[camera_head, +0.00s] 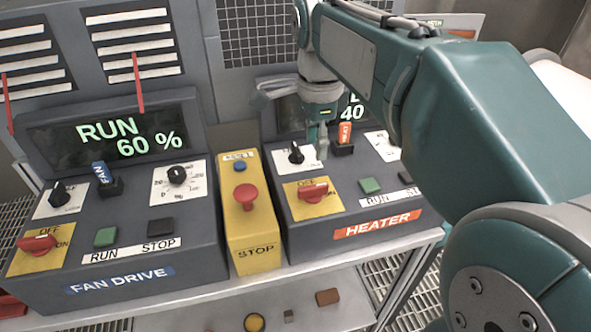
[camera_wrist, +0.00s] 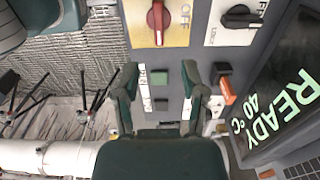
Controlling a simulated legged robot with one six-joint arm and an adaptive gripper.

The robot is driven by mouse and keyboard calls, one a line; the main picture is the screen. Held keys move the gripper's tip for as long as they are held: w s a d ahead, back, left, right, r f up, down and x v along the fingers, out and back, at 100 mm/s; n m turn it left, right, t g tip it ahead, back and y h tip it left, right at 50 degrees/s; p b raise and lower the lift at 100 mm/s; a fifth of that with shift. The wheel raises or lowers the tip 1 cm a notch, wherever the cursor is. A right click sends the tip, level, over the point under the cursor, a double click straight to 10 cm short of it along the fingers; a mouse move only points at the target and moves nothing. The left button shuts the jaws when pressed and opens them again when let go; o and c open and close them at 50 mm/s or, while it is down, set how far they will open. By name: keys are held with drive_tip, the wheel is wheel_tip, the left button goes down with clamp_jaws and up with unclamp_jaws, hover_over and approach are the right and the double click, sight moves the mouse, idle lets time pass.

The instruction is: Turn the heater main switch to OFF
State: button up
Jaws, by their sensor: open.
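The heater main switch (camera_head: 313,191) is a red rotary handle on a yellow plate on the grey heater box (camera_head: 345,215). In the head view the handle lies sideways, with OFF printed above it; the ON mark is hard to read. In the wrist view the switch (camera_wrist: 158,20) is at the top, with OFF to its right and the handle across that direction. My gripper (camera_head: 322,148) is over the heater panel, beyond the switch and apart from it. In the wrist view its two fingers (camera_wrist: 158,78) are spread and empty.
The heater panel also holds a black selector (camera_head: 296,153), an orange-tagged key (camera_head: 344,135) and a green RUN button (camera_head: 369,186). A yellow box with a red stop button (camera_head: 246,196) stands left. The fan drive box (camera_head: 115,265) has a similar red switch (camera_head: 37,243).

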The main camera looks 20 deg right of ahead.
sight(313, 186)
wheel_tip(313, 186, down, 11)
drive_tip(key=shift+a+r, duration=0.1)
drive_tip(key=shift+a, duration=0.05)
idle(0.4)
drive_tip(key=shift+s, duration=0.1)
clamp_jaws()
